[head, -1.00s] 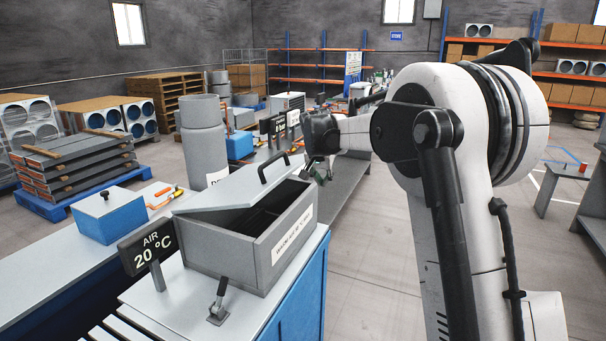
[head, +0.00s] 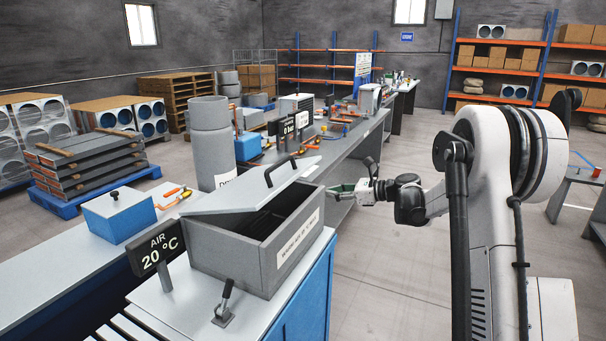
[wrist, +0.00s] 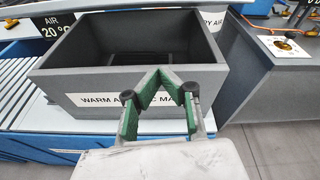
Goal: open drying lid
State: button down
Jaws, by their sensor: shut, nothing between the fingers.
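The grey drying box (head: 250,254) stands on the near bench with a white label on its right side. Its light grey lid (head: 235,195) is tilted and partly raised, with a dark gap on the right showing the inside. The lid's black handle (head: 283,170) is on top. My gripper (head: 337,191) is to the right of the box, just beyond its far right corner. In the wrist view, the green-padded fingers of my gripper (wrist: 158,73) meet at the tips in front of the labelled wall of the box (wrist: 85,98). The lid cannot be made out there.
An "AIR 20 °C" sign (head: 158,250) and a black-handled clamp (head: 225,304) stand before the box. A grey cylinder (head: 211,140) and a blue box (head: 118,214) are behind and left.

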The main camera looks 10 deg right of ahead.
jog(key=shift+m+t+y, duration=0.6)
jog(key=shift+m+y, duration=0.1)
jog(key=shift+m, duration=0.1)
jog(key=w+a+r, duration=0.1)
jog(key=w+a, duration=0.1)
jog(key=w+a+r+p, duration=0.1)
jog(key=w+a, duration=0.1)
jog(key=w+a+r, duration=0.1)
jog(key=w+a, duration=0.1)
jog(key=shift+w+a+r, duration=0.1)
jog(key=shift+a+r, duration=0.15)
jog(key=shift+a, duration=0.15)
jog(key=shift+w+a+r+p, duration=0.15)
jog(key=shift+w+r+p, duration=0.15)
jog(key=shift+r, duration=0.15)
